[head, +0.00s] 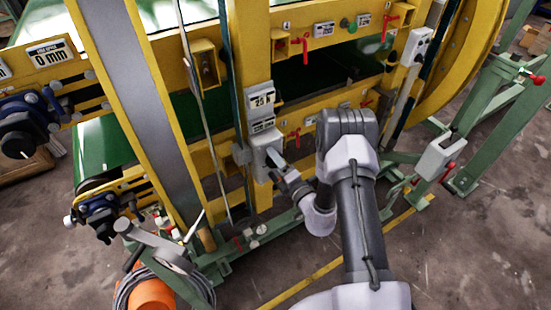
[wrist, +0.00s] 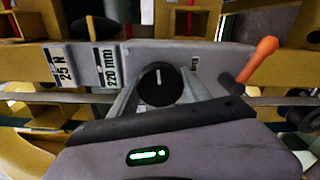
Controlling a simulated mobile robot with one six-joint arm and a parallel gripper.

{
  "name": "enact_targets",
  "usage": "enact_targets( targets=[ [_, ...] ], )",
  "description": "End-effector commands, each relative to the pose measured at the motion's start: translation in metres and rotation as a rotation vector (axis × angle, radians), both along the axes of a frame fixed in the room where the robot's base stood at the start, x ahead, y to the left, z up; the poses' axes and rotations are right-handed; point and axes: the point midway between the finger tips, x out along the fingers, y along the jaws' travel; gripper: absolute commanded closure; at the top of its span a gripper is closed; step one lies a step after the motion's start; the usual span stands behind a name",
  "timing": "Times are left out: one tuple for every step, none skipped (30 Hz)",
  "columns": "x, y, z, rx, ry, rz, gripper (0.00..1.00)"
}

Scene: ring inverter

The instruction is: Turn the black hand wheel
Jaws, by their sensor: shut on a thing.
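In the wrist view a round black knob (wrist: 160,83), with a white pointer line, sits on a long grey box (wrist: 215,57). My gripper (wrist: 161,90) is shut on this knob, one finger on each side of it. In the head view my gripper (head: 275,158) meets the grey box (head: 259,144) on the yellow post, and hides the knob. Two other black hand wheels stand at the left of the head view, one beside the 0 mm plate (head: 18,146) and one lower down (head: 103,224).
Plates reading 25 N (wrist: 62,68) and 220 mm (wrist: 107,67) are beside the knob. An orange-red lever (wrist: 258,58) sticks out at the box's right end. Yellow machine beams (head: 330,45) with red handles surround my arm. Grey floor (head: 450,250) is open at the lower right.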

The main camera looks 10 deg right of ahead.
Motion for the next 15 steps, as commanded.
enact_targets(
  targets=[
    [-0.0004, -0.0001, 0.0003, 0.021, 0.008, 0.000, 0.85],
    [-0.0003, 0.0000, 0.0002, 0.033, 0.012, 0.000, 0.85],
    [-0.0003, 0.0000, 0.0000, 0.049, 0.017, 0.000, 0.85],
    [-0.0003, 0.0001, -0.0001, 0.060, 0.020, 0.000, 0.85],
    [-0.0004, 0.0000, -0.0002, 0.070, 0.024, 0.000, 0.85],
    [-0.0004, 0.0001, -0.0004, 0.081, 0.027, 0.000, 0.85],
    [-0.0004, 0.0001, -0.0005, 0.088, 0.030, 0.001, 0.85],
    [-0.0004, 0.0000, -0.0006, 0.094, 0.033, 0.000, 0.85],
    [-0.0005, 0.0001, -0.0007, 0.102, 0.035, 0.000, 0.85],
    [-0.0005, 0.0001, -0.0007, 0.107, 0.037, 0.000, 0.85],
    [-0.0004, 0.0001, -0.0008, 0.111, 0.038, 0.000, 0.85],
    [-0.0005, 0.0001, -0.0009, 0.114, 0.039, 0.000, 0.85],
    [-0.0005, 0.0001, -0.0009, 0.117, 0.040, 0.000, 0.85],
    [-0.0005, 0.0001, -0.0010, 0.119, 0.041, 0.000, 0.85],
    [-0.0005, 0.0001, -0.0010, 0.121, 0.042, 0.000, 0.85]
  ],
)
